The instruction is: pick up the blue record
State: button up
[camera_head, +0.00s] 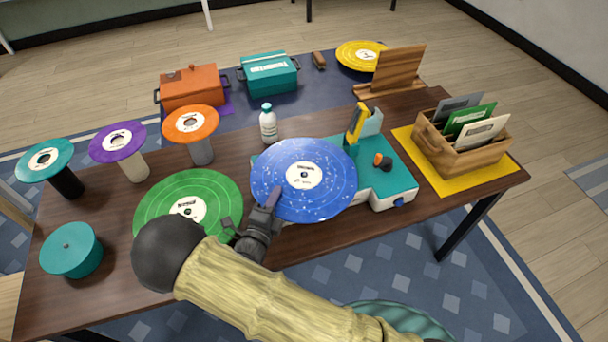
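The blue record (325,200), with light specks and a white label, is at the middle over the left part of a teal and white turntable (393,180). I cannot tell whether it rests on the turntable or is raised above it. My gripper (268,204) is at the record's lower left edge. One dark finger overlaps the record's top face. The other finger is not clearly seen, so its grip on the edge is unclear.
A green record (170,190) lies left of my gripper. Teal (40,168), purple (105,150) and orange (178,118) records stand on posts. A white bottle (268,125) stands behind. A wooden crate (455,155) with sleeves is right. A teal round container (72,250) is front left.

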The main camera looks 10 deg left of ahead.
grip_shut()
jog(key=shift+r, duration=0.1)
notch_tip(320, 180, up, 10)
jog(key=shift+f, duration=0.1)
dwell(0.4)
dwell(0.6)
